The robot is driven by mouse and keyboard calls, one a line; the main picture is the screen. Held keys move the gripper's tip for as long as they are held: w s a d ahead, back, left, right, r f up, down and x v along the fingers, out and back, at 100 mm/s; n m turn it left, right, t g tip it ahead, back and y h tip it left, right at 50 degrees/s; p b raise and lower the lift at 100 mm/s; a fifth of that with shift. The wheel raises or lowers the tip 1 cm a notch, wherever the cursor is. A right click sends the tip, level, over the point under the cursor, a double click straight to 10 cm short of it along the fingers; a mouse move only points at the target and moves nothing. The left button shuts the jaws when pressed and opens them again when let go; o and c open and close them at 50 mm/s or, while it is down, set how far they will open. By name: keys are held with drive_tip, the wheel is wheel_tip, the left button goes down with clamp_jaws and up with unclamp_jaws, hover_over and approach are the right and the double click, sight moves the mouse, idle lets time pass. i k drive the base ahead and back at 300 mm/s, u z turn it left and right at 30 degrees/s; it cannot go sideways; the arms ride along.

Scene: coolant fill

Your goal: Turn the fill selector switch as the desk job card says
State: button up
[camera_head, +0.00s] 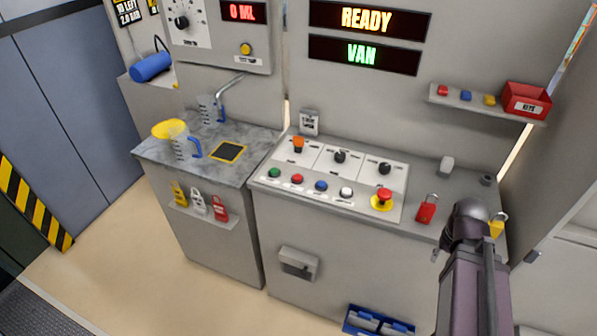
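The rotary knob (182,22) on the upper left wall panel has a dial of marks around it; its labels are too small to read. The sloped desk panel holds a switch with an orange top (298,145) and two black rotary knobs, one in the middle (340,157) and one at the right (385,168). I cannot tell which of these is the fill selector. A small grey holder with a card (309,122) stands behind the desk panel; its text is unreadable. My dark arm rises at the lower right, in front of the desk; my gripper's fingers do not show.
Coloured buttons and a red emergency stop (383,198) line the desk panel. A red padlock (427,208) is near my arm. Jugs (184,145) stand on the left counter. Screens read READY (367,18), VAN (362,54) and 0 ML (242,12). Floor is clear left.

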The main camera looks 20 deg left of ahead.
sight(340, 157)
drive_tip(key=u, duration=0.9)
drive_tip(key=k, duration=1)
drive_tip(key=z, duration=0.05)
drive_tip(key=i, duration=0.9)
drive_tip(key=u, duration=0.05)
